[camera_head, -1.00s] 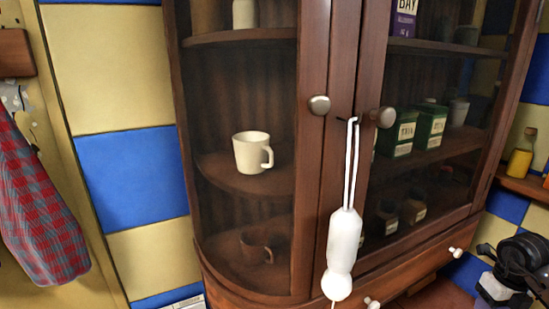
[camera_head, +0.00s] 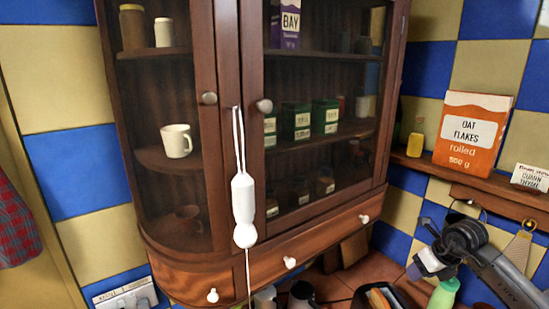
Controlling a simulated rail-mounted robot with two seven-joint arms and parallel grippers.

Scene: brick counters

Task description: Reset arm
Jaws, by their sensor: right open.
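My right gripper (camera_head: 422,250) is at the lower right, on a dark grey arm that comes in from the lower right corner. It is open, with its fingers pointing left, and I see nothing held between them. It is to the right of the wooden cabinet (camera_head: 227,60), in front of the blue and cream tiled wall and apart from the cabinet doors. My left gripper is not in this view.

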